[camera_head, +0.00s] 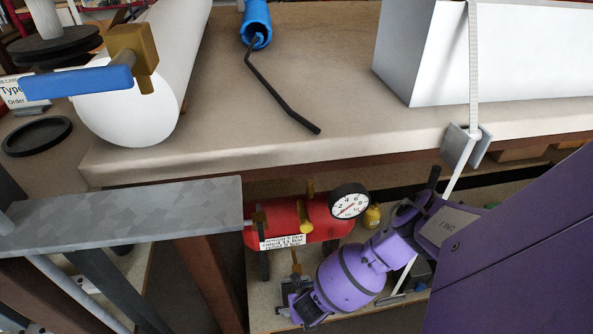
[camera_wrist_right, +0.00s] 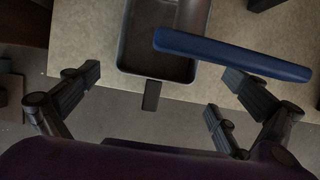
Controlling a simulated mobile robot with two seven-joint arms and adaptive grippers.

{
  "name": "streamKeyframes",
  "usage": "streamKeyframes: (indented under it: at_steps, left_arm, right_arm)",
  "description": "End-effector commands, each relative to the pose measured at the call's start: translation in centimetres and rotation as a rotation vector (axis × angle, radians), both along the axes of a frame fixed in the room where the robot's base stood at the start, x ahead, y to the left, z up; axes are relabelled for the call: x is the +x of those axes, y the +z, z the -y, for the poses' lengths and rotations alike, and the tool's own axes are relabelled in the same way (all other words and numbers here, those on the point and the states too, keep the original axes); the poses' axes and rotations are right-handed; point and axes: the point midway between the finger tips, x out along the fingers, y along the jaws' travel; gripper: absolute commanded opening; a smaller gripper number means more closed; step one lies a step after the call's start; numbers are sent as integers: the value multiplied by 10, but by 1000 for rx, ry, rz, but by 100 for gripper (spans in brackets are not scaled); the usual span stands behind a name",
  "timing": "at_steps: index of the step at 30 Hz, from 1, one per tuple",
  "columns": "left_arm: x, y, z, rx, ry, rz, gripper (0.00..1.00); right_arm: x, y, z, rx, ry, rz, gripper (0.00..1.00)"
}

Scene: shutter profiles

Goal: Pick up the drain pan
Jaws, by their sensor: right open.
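A dark rectangular pan (camera_wrist_right: 131,53), which looks like the drain pan, lies on a beige shelf in the right wrist view. Its short tab handle (camera_wrist_right: 152,95) sticks out over the shelf edge. My right gripper (camera_wrist_right: 157,88) is open, with its fingers spread apart on both sides of the handle and nothing between them touching. I cannot make out the pan in the head view. My left gripper is not in view.
A blue bar (camera_wrist_right: 232,56) crosses over the pan's right side. In the head view a red tank (camera_head: 290,222) with a gauge (camera_head: 348,201) is beside my right arm. The bench edge (camera_head: 330,150) lies above it. A round black dish (camera_head: 37,136) is at left.

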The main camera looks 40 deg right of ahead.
Motion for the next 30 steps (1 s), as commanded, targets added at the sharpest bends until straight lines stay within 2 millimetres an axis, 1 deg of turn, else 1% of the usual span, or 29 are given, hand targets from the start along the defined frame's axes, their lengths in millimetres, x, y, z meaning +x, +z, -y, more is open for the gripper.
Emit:
streamKeyframes:
  at_steps: [1,3,7,9,15,17,26,30]
  left_arm:
    - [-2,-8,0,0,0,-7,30]
    - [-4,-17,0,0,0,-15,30]
    - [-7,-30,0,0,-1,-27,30]
    - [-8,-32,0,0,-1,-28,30]
    - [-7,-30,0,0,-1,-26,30]
    - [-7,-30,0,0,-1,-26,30]
    - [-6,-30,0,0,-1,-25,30]
    - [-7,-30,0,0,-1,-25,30]
  right_arm:
    - [2,-10,1,0,0,-1,100]
    - [7,-21,1,1,0,-2,100]
    - [12,-39,5,0,-2,-3,100]
    - [15,-42,6,1,-1,-2,100]
    - [16,-39,7,1,-1,1,100]
    - [16,-39,7,1,-1,1,93]
    - [15,-39,7,2,-1,0,54]
    - [16,-39,7,1,-1,1,53]
